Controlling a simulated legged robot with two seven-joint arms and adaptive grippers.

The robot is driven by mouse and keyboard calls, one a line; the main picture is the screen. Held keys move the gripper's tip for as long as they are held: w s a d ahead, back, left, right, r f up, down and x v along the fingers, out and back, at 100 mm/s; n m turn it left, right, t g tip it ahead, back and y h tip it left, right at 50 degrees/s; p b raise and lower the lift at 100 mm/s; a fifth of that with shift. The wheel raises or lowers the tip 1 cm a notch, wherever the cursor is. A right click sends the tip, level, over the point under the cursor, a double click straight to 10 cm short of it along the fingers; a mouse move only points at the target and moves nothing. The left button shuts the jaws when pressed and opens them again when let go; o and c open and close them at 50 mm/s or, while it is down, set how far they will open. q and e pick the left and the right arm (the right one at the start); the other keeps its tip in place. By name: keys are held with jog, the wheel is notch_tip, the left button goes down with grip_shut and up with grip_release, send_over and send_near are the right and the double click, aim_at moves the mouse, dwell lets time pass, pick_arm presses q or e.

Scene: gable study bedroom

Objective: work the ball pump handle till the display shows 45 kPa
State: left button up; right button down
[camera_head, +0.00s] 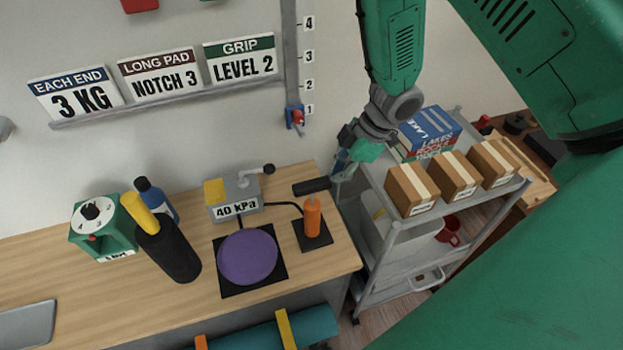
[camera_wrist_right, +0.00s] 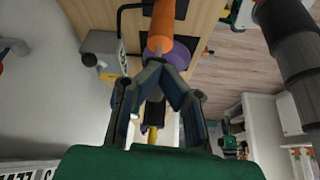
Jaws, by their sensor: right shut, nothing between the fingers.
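The ball pump (camera_head: 312,218) is an upright orange cylinder on a black base at the desk's right end. Its black handle (camera_head: 309,187) is a bar above it. A grey box with the display (camera_head: 236,211) reads 40 kPa. The purple ball (camera_head: 248,257) rests on a black mat. My right gripper (camera_head: 338,170) is shut and empty, close to the handle's right end; contact is unclear. In the right wrist view the orange pump (camera_wrist_right: 161,30) lies just past my closed fingertips (camera_wrist_right: 160,68), with the ball (camera_wrist_right: 179,55) partly hidden behind. My left gripper is out of view.
A grey cart (camera_head: 402,231) with several cardboard boxes (camera_head: 455,175) stands right of the desk (camera_head: 60,262). Left of the ball are a black cylinder (camera_head: 172,252), a blue bottle and a green dial box (camera_head: 101,230).

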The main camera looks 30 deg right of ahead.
jog(key=v, duration=0.9)
jog(key=shift+r, duration=0.15)
dwell(0.4)
